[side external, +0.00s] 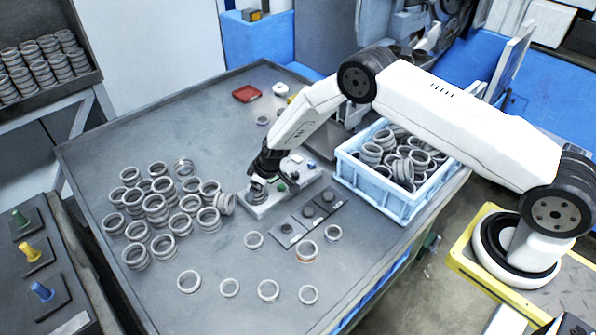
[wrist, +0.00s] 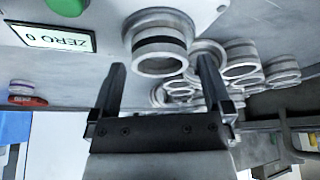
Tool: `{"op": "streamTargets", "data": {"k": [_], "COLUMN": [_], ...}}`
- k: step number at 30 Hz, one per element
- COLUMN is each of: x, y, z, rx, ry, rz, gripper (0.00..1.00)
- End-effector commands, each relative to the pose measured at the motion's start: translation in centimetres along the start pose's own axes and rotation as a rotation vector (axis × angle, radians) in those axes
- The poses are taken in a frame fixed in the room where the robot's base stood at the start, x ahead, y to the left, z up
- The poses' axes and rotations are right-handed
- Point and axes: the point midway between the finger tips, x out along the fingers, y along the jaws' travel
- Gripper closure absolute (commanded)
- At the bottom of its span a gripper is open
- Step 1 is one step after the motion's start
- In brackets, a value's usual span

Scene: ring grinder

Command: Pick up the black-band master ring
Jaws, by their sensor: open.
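The black-band master ring (wrist: 160,48) is a metal ring with a dark stripe around its side. In the wrist view it stands on a light grey gauge block (wrist: 200,12), beside a display (wrist: 50,37) reading "ZERO 0" and a green button (wrist: 68,5). My gripper (wrist: 162,66) is open, its two fingers at either side of the ring's near part, with gaps visible. In the side view my gripper (side external: 257,186) points down at the left end of the gauge block (side external: 290,188), largely hiding the ring there.
Several plain rings (side external: 155,205) are piled left of the gauge block. More rings fill a blue crate (side external: 375,194) at right. Dark square pads (side external: 305,218) and loose rings (side external: 268,290) lie in front. The table's (side external: 130,130) back left is clear.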

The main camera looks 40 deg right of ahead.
Motion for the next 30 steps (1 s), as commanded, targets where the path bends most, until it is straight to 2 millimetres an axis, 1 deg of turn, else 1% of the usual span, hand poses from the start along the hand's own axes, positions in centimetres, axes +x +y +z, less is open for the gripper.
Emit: {"op": "streamTargets", "data": {"k": [1,5,20,21,23,24,26,27,29,30], "x": [0.35,0.73,0.76,0.75,0.75,0.75,0.75,0.75,0.75,0.73], "y": [-0.02,-0.01,0.02,0.02,0.02,0.02,0.02,0.03,0.03,0.04], "z": [0.04,0.02,0.01,0.01,0.01,0.01,0.01,0.01,0.01,-0.04], "rx": [-0.001,-0.001,0.0,0.0,0.0,0.0,0.0,0.0,0.0,0.0], "ry": [0.0,0.0,0.0,0.0,0.0,0.001,0.001,0.001,0.001,0.001], "rz": [0.0,0.001,0.001,0.001,0.001,0.001,0.001,0.001,0.001,0.001], "gripper": [0.0,0.0,0.0,0.03,0.22,0.35,0.54,0.67,0.86,0.98]}}
